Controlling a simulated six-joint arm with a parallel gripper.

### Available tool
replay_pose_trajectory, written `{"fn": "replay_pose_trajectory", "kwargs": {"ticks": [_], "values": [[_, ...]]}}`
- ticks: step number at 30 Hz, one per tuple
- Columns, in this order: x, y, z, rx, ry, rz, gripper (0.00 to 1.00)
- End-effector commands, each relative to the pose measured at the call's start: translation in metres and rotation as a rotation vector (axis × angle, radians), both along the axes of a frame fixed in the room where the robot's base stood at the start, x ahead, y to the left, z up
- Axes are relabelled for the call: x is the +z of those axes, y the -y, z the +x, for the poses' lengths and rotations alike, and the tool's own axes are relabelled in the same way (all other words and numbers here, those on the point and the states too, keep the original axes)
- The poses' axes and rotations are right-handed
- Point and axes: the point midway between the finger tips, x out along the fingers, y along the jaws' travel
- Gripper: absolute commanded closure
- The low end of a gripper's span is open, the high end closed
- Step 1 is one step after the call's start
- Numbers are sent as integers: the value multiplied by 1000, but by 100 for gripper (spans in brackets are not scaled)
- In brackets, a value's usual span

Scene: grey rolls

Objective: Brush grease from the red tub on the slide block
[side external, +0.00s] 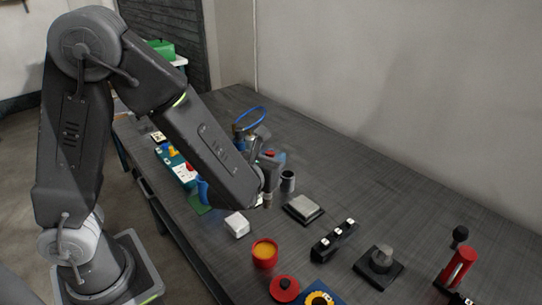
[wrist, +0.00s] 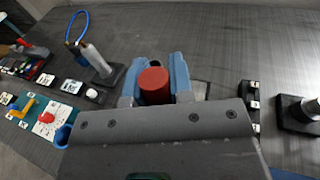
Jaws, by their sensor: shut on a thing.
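The red tub (side external: 264,262) stands open on the bench with orange grease (side external: 264,248) inside. My gripper (side external: 268,180) is above the bench, behind the tub in the side view. In the wrist view its blue fingers (wrist: 154,76) are shut on a red cylindrical handle (wrist: 154,90), seen from its end. A short brownish tip, likely the brush's end (side external: 267,201), hangs below the gripper in the side view. A flat grey block on a dark base, likely the slide block (side external: 303,207), lies right of the gripper; an edge shows beside the right finger (wrist: 203,88). Grease on it cannot be made out.
A grey cup (side external: 288,180) stands behind the gripper. A white block (side external: 237,226), a black strip with white squares (side external: 334,240), a cylinder on a black base (side external: 381,262), a red lid (side external: 284,289) and a red lever clamp (side external: 460,266) stand around. A blue hoop (side external: 251,116) rises behind.

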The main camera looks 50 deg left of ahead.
Motion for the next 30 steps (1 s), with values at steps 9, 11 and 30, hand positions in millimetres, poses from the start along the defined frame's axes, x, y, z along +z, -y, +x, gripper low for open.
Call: {"fn": "replay_pose_trajectory", "kwargs": {"ticks": [9,11,30], "values": [[-9,47,-36,-23,-165,-109,100],[-12,48,-38,-24,-173,-113,100],[-66,48,-37,-23,-174,-112,100]]}}
